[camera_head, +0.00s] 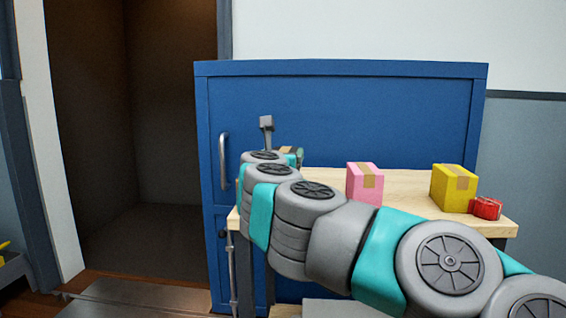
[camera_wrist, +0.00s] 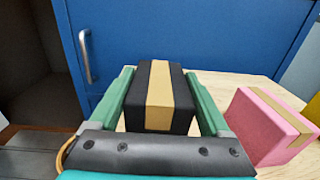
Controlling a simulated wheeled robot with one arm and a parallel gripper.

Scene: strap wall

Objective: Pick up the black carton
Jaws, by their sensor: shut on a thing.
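The black carton (camera_wrist: 148,109) with a tan tape strip shows in the wrist view, between the two green fingers of my gripper (camera_wrist: 160,92). The fingers are shut on its left and right sides. In the head view my gripper (camera_head: 290,155) is at the left end of the table, mostly behind my arm. The carton is largely hidden there. I cannot tell whether the carton touches the table top.
A pink carton (camera_head: 364,182) stands on the wooden table (camera_head: 408,191), right of my gripper. A yellow carton (camera_head: 454,188) and a small red item (camera_head: 486,208) are farther right. A blue cabinet (camera_head: 340,115) with a handle (camera_head: 224,162) stands behind. A dark doorway (camera_head: 140,120) is at left.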

